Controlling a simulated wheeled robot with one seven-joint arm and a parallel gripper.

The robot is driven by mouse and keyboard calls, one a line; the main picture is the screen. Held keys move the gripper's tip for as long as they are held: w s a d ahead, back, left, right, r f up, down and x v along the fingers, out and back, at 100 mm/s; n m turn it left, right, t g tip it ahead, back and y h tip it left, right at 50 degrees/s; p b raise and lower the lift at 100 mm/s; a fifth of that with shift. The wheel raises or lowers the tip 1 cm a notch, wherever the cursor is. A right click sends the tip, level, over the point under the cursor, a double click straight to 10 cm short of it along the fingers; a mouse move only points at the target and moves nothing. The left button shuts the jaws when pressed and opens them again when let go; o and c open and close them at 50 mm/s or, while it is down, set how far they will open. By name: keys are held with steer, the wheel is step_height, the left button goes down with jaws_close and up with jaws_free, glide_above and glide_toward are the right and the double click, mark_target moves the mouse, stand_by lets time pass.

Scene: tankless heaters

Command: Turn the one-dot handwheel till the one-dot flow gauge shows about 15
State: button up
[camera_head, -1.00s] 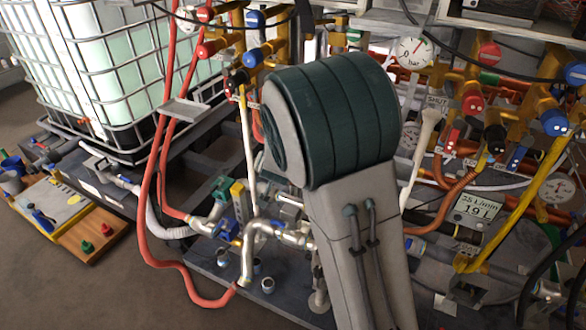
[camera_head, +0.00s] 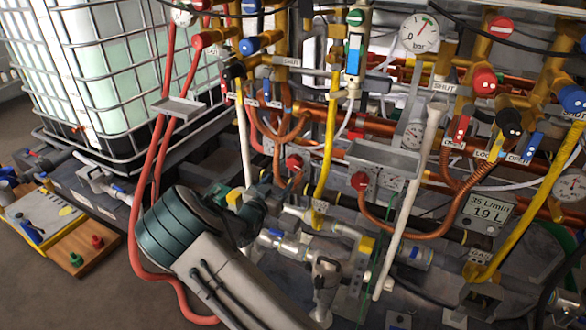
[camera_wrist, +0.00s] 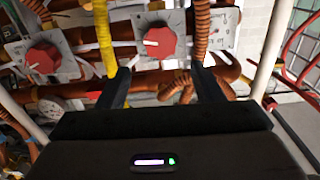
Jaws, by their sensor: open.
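Two red handwheels show on grey plates. In the wrist view, one (camera_wrist: 160,42) is ahead of my gripper, slightly above the gap between its fingers, and the other (camera_wrist: 43,57) is at the left. Two red handwheels also show in the head view, at left (camera_head: 293,162) and right (camera_head: 361,180). I cannot make out dot marks on them, so I cannot tell which is one-dot. A small gauge plate (camera_wrist: 222,30) is right of the middle handwheel; its reading is too small. My gripper (camera_wrist: 161,74) is open, with nothing between its fingers.
A yellow pipe (camera_wrist: 105,35) and a corrugated copper hose (camera_wrist: 201,35) run close by the fingertips. A white pipe (camera_head: 412,200), a grey tray (camera_head: 383,156) and a digital meter reading 35 L/min, 19 L (camera_head: 485,212) are to the right. A caged tank (camera_head: 90,80) stands left.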

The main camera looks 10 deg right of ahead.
mark_target(293, 165)
steer(key=b+x, duration=0.1)
steer(key=x, duration=1)
